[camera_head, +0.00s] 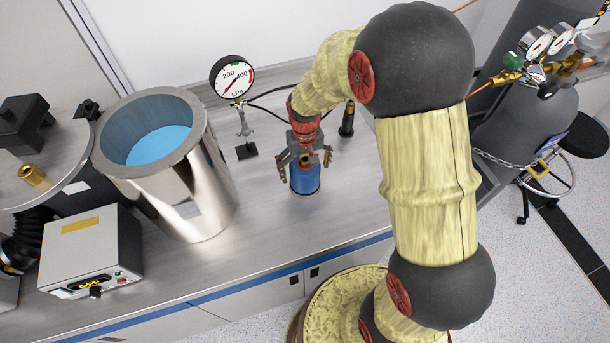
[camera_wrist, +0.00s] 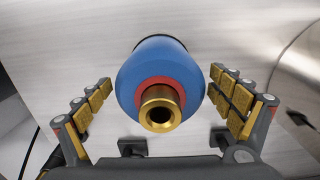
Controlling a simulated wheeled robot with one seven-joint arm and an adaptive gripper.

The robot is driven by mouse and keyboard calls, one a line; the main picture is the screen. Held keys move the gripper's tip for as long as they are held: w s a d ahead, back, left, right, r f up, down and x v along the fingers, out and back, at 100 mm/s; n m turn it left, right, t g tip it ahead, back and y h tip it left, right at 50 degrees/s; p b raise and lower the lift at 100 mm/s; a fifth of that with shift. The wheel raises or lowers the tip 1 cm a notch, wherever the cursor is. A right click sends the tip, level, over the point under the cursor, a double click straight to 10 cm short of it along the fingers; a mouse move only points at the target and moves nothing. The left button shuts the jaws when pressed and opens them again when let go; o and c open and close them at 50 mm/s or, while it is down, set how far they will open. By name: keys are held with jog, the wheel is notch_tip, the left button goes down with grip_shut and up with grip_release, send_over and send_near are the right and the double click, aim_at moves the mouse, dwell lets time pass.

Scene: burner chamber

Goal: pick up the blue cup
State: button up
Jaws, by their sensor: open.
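The blue cup (camera_head: 305,181) stands upright on the metal counter, right of the large steel cylinder. In the wrist view it is a rounded blue body (camera_wrist: 158,68) with a red collar and a brass, hollow neck facing the camera. My gripper (camera_head: 304,178) points down over it from above. In the wrist view my gripper (camera_wrist: 162,98) is open, with its padded fingers on the left and right of the cup. Gaps show between the cup and both fingers there. The cup's far side is hidden.
The open steel cylinder (camera_head: 205,180) with blue inside stands left of the cup. A pressure gauge (camera_head: 232,77) on a stand is behind to the left. A small black post (camera_head: 347,119) stands behind to the right. A grey box (camera_head: 92,251) sits at the left. The counter in front is clear.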

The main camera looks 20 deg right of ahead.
jog(key=shift+f, duration=0.25)
jog(key=shift+c, duration=1.2)
jog(key=shift+r, duration=0.1)
jog(key=c, duration=1)
